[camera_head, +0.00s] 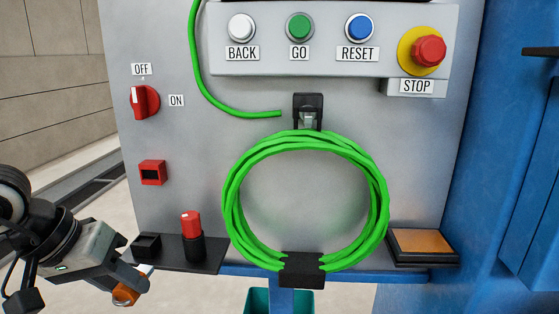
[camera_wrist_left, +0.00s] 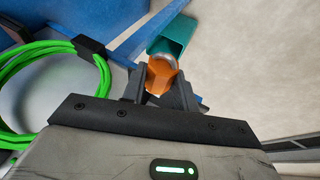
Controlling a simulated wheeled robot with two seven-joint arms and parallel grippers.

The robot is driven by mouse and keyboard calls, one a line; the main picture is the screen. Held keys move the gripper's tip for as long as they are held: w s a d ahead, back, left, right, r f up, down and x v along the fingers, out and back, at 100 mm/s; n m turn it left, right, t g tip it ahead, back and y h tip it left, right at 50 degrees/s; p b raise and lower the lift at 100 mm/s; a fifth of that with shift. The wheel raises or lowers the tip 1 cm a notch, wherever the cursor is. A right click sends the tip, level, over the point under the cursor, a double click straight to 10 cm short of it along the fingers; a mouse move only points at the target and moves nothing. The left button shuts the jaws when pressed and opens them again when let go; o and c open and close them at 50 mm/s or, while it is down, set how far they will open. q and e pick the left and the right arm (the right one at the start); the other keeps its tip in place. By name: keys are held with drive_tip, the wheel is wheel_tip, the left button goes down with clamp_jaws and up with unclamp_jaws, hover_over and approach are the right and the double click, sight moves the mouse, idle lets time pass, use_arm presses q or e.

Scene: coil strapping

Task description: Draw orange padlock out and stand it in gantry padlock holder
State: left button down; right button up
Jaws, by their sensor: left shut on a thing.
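My left gripper (camera_head: 128,286) is shut on the orange padlock (camera_head: 123,295) and holds it in the air at the lower left, in front of the panel's shelf. In the left wrist view the orange padlock (camera_wrist_left: 160,75) sits between the fingers of the left gripper (camera_wrist_left: 158,90), with its grey shackle pointing away from the palm. A small black holder (camera_head: 147,246) stands on the left of the black shelf (camera_head: 180,262); I cannot tell if it is the padlock holder. My right gripper is not in view.
A red cylinder in a black cup (camera_head: 192,238) stands on the shelf beside the black holder. A green coil (camera_head: 230,200) hangs on the panel. A black-rimmed tray (camera_head: 423,263) is at the right. A teal bin (camera_head: 259,302) is below; it also shows in the left wrist view (camera_wrist_left: 172,36).

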use_arm(q)
drive_tip(key=s+d+f, duration=0.2)
drive_tip(key=d+f, duration=0.1)
drive_tip(key=f, duration=0.6)
drive_tip(key=shift+d+f, duration=0.35)
drive_tip(key=shift+f, duration=0.05)
drive_tip(key=shift+m, duration=0.3)
